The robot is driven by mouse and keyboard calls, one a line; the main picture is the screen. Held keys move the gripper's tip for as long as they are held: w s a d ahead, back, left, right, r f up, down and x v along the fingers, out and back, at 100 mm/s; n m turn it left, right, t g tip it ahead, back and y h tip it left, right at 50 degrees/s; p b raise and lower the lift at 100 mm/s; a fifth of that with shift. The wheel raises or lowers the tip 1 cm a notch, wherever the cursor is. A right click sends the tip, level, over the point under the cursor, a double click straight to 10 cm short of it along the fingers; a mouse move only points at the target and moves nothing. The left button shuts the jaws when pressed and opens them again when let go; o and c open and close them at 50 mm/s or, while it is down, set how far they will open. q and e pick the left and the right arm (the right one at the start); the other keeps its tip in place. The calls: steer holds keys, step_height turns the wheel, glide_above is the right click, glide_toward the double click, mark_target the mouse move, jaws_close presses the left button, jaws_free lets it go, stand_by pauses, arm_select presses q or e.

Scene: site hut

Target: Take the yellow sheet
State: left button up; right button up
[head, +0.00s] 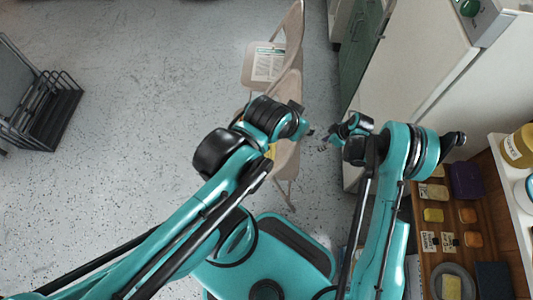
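A small patch of yellow (271,151), likely the yellow sheet, shows beside my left forearm at a beige folding chair (287,158). The arm hides most of it, so its full shape cannot be told. My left gripper (303,126) is over that chair, above and to the right of the yellow patch. Its fingers are too small and dark to read. My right gripper (331,138) is just right of the left one, in the gap between the chair and the pale cabinet. I see nothing held in it, but its opening is unclear.
Another beige folding chair (252,72) holds a printed white sheet (268,63). A black wire rack (50,112) stands at left on speckled floor. Floor at left is clear.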

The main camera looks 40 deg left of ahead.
steer(key=s+a+f+n+g, duration=0.1)
steer(key=s+f, duration=0.2)
steer(key=f, duration=0.2)
steer(key=s+a+f+n, duration=0.2)
steer(key=f, duration=0.3)
steer(key=a, duration=0.2)
steer(key=s+a, duration=0.1)
steer(key=a, duration=0.1)
steer(key=s+a, duration=0.1)
steer(key=a, duration=0.1)
steer(key=shift+s+f, duration=0.1)
steer(key=shift+f, duration=0.2)
steer(key=shift+s+a+b, duration=0.25)
steer(key=shift+a+b, duration=0.1)
steer(key=shift+a, duration=0.4)
steer(key=a, duration=0.2)
steer(key=s+a+b, duration=0.1)
steer(key=a, duration=0.1)
steer(key=shift+s, duration=0.15)
steer(key=shift+f+b, duration=0.55)
steer(key=shift+b, duration=0.05)
steer(key=shift+r, duration=0.1)
steer(key=shift+c, duration=0.3)
jaws_close()
